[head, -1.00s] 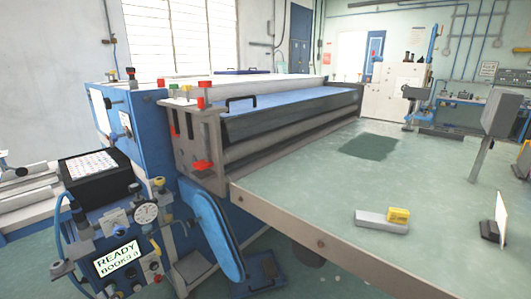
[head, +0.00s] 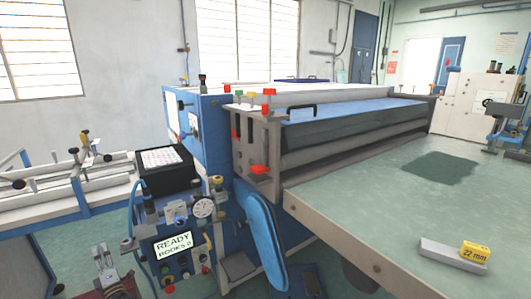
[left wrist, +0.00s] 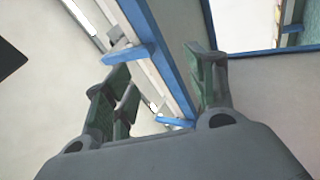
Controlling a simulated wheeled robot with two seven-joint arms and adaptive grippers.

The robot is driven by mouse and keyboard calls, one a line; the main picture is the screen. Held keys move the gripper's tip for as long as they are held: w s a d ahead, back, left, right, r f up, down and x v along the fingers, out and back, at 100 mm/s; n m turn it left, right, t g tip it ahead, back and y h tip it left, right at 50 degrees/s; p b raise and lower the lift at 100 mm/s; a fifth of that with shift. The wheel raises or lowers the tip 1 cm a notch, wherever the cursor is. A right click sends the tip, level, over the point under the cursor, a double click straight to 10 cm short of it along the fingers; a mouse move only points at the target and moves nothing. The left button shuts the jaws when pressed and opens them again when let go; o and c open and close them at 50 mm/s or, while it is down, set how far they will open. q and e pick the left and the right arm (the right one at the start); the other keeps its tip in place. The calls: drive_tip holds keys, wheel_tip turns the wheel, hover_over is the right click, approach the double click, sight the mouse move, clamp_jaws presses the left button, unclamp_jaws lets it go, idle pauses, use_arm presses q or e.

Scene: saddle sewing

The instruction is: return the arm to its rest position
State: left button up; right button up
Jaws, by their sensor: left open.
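My right gripper is not in view.
The blue sewing machine (head: 207,130) fills the middle. A black box (head: 165,170) with a white patterned top stands left of it. The green table (head: 370,195) is at right, with a grey block (head: 453,255) and yellow 22 mm tag (head: 475,252). White rails (head: 60,207) run at left.

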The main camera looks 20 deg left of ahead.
use_arm(q)
drive_tip(key=s+d+f+n+g+h, duration=0.3)
drive_tip(key=s+d+f+n, duration=0.1)
drive_tip(key=n, duration=0.4)
drive_tip(key=s+d+f+n+g+h, duration=0.2)
drive_tip(key=s+d+f+n+h, duration=0.1)
drive_tip(key=d+f+n, duration=0.4)
drive_tip(key=s+d+f+n+g+h, duration=0.3)
drive_tip(key=s+d+f+n, duration=0.1)
drive_tip(key=n, duration=0.7)
drive_tip(key=shift+s+d+f+g+h, duration=0.2)
drive_tip(key=shift+d+f, duration=0.25)
drive_tip(key=shift+f, duration=0.25)
drive_tip(key=shift+s+d+f+g+h, duration=0.1)
drive_tip(key=shift+s+d+f, duration=0.1)
drive_tip(key=shift+d+f, duration=0.35)
drive_tip(key=s+d+f+n+h, duration=0.2)
drive_tip(key=d+n+h, duration=0.2)
drive_tip(key=d, duration=1)
drive_tip(key=s+d+f+n+g+h, duration=0.1)
drive_tip(key=s+d+f+n+h, duration=0.1)
drive_tip(key=d, duration=1.2)
drive_tip(key=s+d+f+n+h+p, duration=0.1)
drive_tip(key=s+d+f+n+h, duration=0.2)
drive_tip(key=d, duration=1.2)
drive_tip(key=n+h, duration=0.2)
drive_tip(key=n, duration=0.3)
drive_tip(key=shift+s+g+h, duration=0.25)
drive_tip(key=shift+g+h, duration=0.15)
